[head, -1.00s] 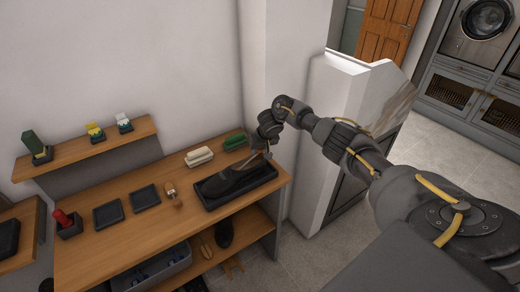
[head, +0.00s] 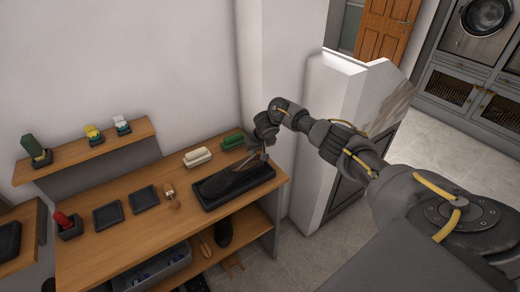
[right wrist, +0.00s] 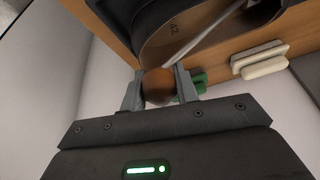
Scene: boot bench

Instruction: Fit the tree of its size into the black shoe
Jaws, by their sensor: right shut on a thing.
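The black shoe (head: 228,182) lies in a black tray (head: 211,208) at the right end of the bench top. In the right wrist view the shoe (right wrist: 165,38) shows its open inside, marked 42. My right gripper (head: 264,155) is at the shoe's right end. In the right wrist view the gripper (right wrist: 159,86) is shut on a brown knob of the shoe tree (right wrist: 158,87). A pale rod runs from near the knob across the shoe's opening. The tree's front part is hidden, so its depth in the shoe cannot be told. My left gripper is out of view.
A cream brush (head: 197,157) and a green brush (head: 233,141) lie behind the tray. A round-headed brush (head: 171,196) lies left of it. Wooden trees (head: 205,246) and a dark shoe (head: 224,232) are on the lower shelf. A white wall block (head: 335,110) stands right.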

